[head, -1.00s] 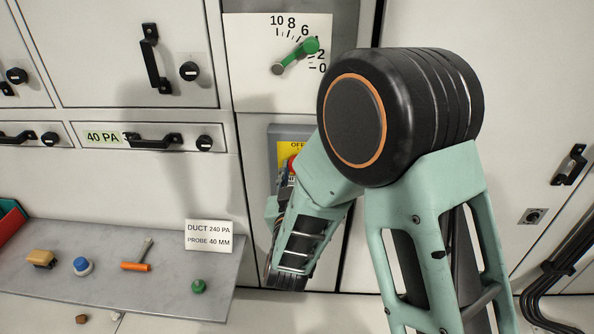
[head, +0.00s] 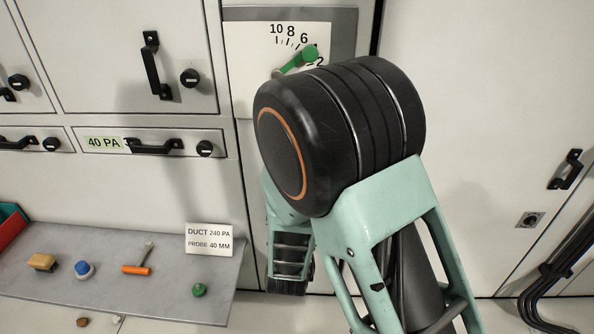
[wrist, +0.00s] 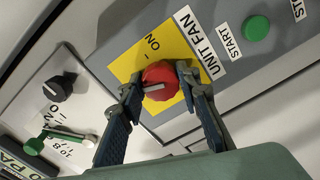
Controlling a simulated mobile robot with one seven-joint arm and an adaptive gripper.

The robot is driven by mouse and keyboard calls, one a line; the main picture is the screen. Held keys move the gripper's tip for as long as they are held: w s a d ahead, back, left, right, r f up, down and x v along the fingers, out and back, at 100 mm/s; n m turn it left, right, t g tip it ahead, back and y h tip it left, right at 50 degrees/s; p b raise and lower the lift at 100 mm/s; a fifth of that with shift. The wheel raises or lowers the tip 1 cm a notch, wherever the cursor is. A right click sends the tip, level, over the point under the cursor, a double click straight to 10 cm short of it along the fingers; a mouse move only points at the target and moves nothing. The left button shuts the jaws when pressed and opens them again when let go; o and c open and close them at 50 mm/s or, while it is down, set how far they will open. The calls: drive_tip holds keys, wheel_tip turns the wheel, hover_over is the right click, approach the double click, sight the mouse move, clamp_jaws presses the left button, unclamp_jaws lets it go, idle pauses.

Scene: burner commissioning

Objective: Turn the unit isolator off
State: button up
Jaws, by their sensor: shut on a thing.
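The unit isolator is a red rotary knob (wrist: 161,72) on a yellow plate (wrist: 186,38) in the wrist view. The plate carries an "ON" label; no "OFF" label can be read there now. A pale bar on the knob points toward the left of the picture. My gripper (wrist: 159,84) has one blue-grey finger on each side of the knob and is shut on it. In the head view my arm hides the isolator and my fingertips.
A green START button (wrist: 257,27) sits beside the isolator on the grey box. A dial with a green lever (head: 297,60) is above my arm. A shelf (head: 130,297) at lower left holds a brush-like block (head: 43,262), a blue-topped knob (head: 84,270) and an orange-handled tool (head: 137,269).

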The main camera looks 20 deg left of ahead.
drive_tip(key=shift+n+p, duration=0.95)
drive_tip(key=shift+n, duration=1.05)
drive_tip(key=o, duration=1.2)
drive_tip(key=shift+c, duration=0.2)
drive_tip(key=v, duration=1.2)
